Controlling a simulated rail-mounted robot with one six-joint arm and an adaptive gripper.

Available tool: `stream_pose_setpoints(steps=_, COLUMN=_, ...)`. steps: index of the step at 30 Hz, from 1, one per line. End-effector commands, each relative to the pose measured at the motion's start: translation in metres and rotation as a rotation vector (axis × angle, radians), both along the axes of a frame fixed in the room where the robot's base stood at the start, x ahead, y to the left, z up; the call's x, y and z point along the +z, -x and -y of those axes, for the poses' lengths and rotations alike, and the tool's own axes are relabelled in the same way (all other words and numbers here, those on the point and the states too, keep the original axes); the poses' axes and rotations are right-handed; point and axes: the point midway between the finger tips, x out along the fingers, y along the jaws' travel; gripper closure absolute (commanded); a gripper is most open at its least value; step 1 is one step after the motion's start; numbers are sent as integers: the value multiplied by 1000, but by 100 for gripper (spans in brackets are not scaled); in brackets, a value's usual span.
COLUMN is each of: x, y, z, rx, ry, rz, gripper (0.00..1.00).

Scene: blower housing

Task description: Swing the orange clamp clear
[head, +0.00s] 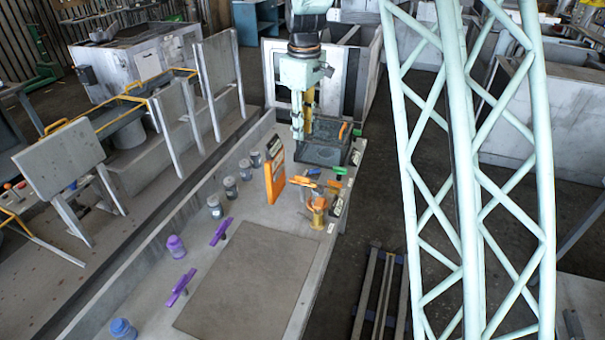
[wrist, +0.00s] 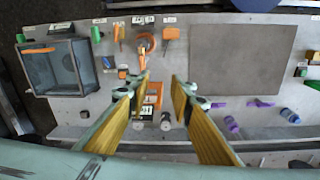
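An orange round fitting (head: 318,204) stands near the bench's right edge in the head view, with orange lever-like pieces (head: 308,184) beside it. In the wrist view the round fitting (wrist: 146,42) is at top centre, with an orange upright piece (wrist: 118,33) to its left and another (wrist: 170,34) to its right. I cannot tell which is the clamp. My gripper (wrist: 160,80) is open and empty, its yellow fingers spread apart, touching none of the orange pieces. In the head view my gripper (head: 304,112) is above the bench's far end, by the dark tray.
A dark open tray (head: 305,152) with an orange bar stands at the bench's far end. An orange panel (head: 274,183) stands upright nearby. Several grey jars (head: 230,186) line the left side; purple handles (head: 220,232) lie nearer. A bare brown mat (head: 240,285) leaves free room.

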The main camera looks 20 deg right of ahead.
Motion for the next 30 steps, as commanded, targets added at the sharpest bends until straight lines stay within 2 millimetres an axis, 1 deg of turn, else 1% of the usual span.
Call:
stream_pose_setpoints(steps=3, x=-17, y=-15, z=4, rx=25, ry=0, rz=-12, gripper=79)
stream_pose_setpoints(steps=9, x=-47, y=-38, z=11, rx=69, ry=1, rz=-29, gripper=79)
stream_pose_setpoints(steps=19, x=-98, y=-70, z=23, rx=138, ry=0, rz=-56, gripper=79)
stream_pose_setpoints(steps=24, x=-115, y=-80, z=27, rx=161, ry=-1, rz=-63, gripper=79)
stream_pose_setpoints(steps=30, x=-123, y=-84, z=28, rx=172, ry=-1, rz=-65, gripper=79)
